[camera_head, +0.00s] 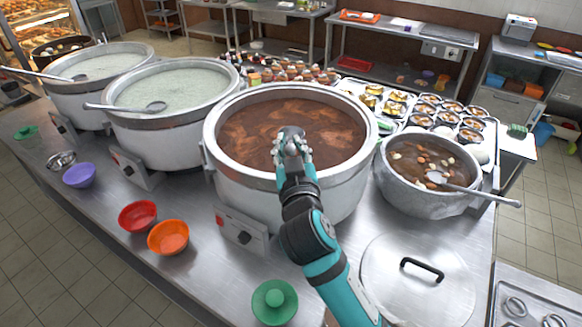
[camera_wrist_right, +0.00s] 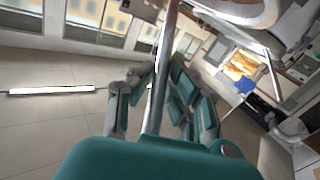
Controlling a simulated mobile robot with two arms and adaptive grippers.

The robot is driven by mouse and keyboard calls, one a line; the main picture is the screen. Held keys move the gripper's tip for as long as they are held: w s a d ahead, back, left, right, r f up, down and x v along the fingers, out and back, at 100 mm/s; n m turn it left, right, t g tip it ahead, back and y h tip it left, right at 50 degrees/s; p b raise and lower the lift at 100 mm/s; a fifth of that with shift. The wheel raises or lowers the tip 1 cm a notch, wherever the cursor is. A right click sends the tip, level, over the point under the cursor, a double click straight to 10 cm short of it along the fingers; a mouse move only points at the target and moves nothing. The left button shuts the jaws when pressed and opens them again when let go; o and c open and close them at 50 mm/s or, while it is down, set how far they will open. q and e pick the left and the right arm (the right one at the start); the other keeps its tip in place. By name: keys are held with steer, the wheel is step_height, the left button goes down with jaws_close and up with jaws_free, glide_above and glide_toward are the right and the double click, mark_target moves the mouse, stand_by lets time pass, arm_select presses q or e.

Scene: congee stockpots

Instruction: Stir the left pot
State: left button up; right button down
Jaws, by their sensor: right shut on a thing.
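The leftmost large pot (camera_head: 97,92) holds pale congee, with a ladle (camera_head: 45,74) resting in it and its handle over the left rim. A second pale congee pot (camera_head: 172,138) stands right of it, also with a ladle (camera_head: 125,107). A third large pot (camera_head: 335,200) holds brown soup. My right gripper (camera_head: 291,150) is over this brown pot, away from the congee pots. In the right wrist view its fingers (camera_wrist_right: 160,100) are shut on a thin metal rod (camera_wrist_right: 159,75), which looks like a utensil handle. The rod's far end is unclear. My left gripper is out of view.
A smaller pot (camera_head: 410,195) with a ladle (camera_head: 470,188) stands at right. A lid (camera_head: 418,290) lies in front of it.

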steer(key=shift+w+a+r, duration=0.1)
steer(key=shift+w+r, duration=0.05)
steer(key=shift+r, duration=0.45)
steer(key=shift+w+r, duration=0.1)
steer(key=shift+r, duration=0.45)
steer(key=w+n+g+y+p, duration=0.2)
steer(key=w+n+y+p, duration=0.15)
steer(key=w, duration=0.65)
arm_select(q)
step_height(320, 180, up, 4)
steer(key=p, duration=0.1)
arm_select(e)
step_height(320, 180, up, 8)
steer(key=n+g+y, duration=0.2)
steer(key=g+y, duration=0.1)
glide_above(300, 135)
arm_select(q)
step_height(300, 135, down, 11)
steer(key=b, duration=1.1)
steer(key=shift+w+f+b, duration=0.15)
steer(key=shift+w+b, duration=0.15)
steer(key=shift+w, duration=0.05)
arm_select(e)
step_height(300, 135, down, 17)
steer(key=shift+f, duration=0.1)
steer(key=shift+a, duration=0.1)
